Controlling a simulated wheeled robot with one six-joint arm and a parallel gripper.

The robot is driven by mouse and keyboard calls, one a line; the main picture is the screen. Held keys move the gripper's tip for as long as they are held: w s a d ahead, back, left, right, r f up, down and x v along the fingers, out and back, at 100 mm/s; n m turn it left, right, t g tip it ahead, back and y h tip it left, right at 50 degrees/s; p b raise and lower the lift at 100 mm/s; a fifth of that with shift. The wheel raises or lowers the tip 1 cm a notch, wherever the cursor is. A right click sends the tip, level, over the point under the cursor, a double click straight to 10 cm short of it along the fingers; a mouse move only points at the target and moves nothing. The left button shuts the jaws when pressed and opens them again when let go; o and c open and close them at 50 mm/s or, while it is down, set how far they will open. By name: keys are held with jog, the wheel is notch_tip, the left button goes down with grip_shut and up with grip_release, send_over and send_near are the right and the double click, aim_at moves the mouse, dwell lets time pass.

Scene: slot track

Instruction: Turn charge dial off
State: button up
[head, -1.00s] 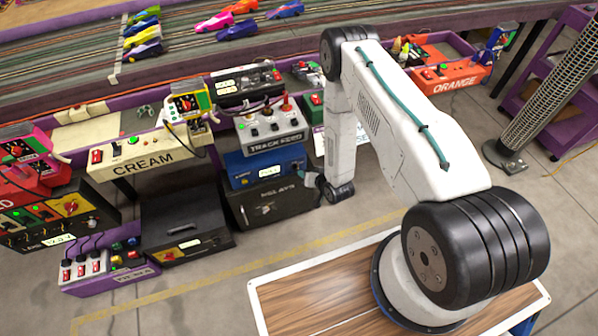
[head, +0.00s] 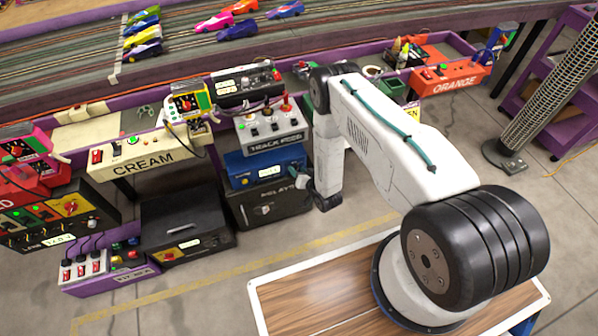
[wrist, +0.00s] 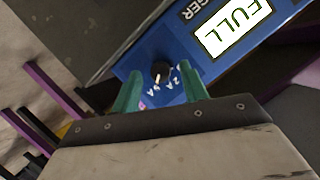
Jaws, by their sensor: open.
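The blue charger box (head: 238,170) stands below the grey track box in the head view, with a lit label on its front. In the wrist view the charger (wrist: 178,42) shows a "FULL" display (wrist: 233,27) and a black charge dial (wrist: 161,70) with a pale pointer mark. Small white markings sit around the dial, too small to read surely. My gripper (wrist: 160,82) is open, its two green fingers on either side of the dial in that view. I cannot tell whether they touch it. In the head view my gripper (head: 303,183) is small, by the charger's right end.
A black relays box (head: 268,208) sits directly under the charger. The grey track box (head: 270,130) with switches and cables is above it. A black case (head: 182,222) stands to the left. Open floor lies in front. An orange box (head: 450,78) is further right.

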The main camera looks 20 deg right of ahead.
grip_shut()
dwell(0.3)
jog(key=n+t+h, duration=0.1)
jog(key=n+h, duration=0.2)
jog(key=n, duration=0.2)
jog(key=a+n+t+h, duration=0.1)
jog(key=n+h, duration=0.2)
jog(key=n, duration=0.3)
jog(key=n+h, duration=0.3)
jog(key=n, duration=0.3)
jog(key=shift+a+f+t+h, duration=0.3)
jog(key=shift+f+t+h, duration=0.1)
dwell(0.5)
jog(key=shift+n, duration=0.4)
